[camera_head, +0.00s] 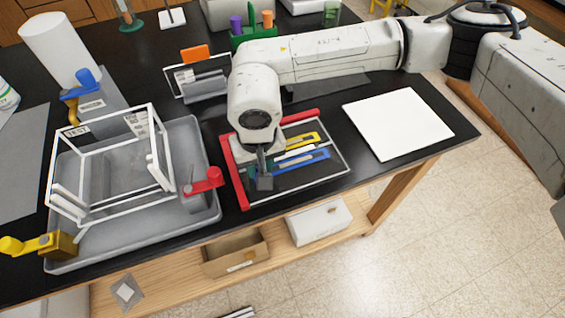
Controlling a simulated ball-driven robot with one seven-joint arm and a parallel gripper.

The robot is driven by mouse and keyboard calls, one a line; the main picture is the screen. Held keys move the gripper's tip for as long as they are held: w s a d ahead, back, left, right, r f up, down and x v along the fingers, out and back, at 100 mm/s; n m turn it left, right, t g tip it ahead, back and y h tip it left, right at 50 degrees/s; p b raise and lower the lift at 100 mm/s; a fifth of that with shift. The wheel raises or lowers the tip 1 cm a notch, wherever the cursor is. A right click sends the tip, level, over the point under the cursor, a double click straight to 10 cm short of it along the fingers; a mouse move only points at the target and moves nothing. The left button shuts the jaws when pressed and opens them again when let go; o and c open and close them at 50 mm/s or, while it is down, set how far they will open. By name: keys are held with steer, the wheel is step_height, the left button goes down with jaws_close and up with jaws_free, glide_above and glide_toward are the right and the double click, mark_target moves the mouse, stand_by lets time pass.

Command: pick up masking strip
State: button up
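My gripper (264,180) points down over the left part of a dark mat (331,172). Its dark fingers sit close together, and I cannot tell whether they are shut or hold anything. The mat bears a yellow-handled tool (306,140), a white strip-like piece (295,153) and a blue-handled tool (312,159). Red strips run along the mat's left edge (236,182) and back edge (302,119). I cannot tell which of these pieces is the masking strip. My wrist hides the mat's back left part.
A grey tray (205,215) at left holds a white extrusion frame (98,205) with red, blue and yellow clamps around it. A white square board (398,123) lies at right. A green holder (250,36) stands behind my arm. The black table's front edge is close to the mat.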

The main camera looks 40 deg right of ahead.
jaws_close()
steer(key=shift+r, duration=0.15)
steer(key=shift+r, duration=0.2)
step_height(320, 180, up, 2)
steer(key=shift+r, duration=0.1)
steer(key=s+r+b, duration=0.4)
steer(key=s+r, duration=0.6)
steer(key=s, duration=0.4)
steer(key=shift+d+r, duration=0.15)
steer(key=shift+r, duration=0.1)
steer(key=shift+r+p, duration=0.7)
steer(key=shift+r, duration=0.5)
stand_by(0.3)
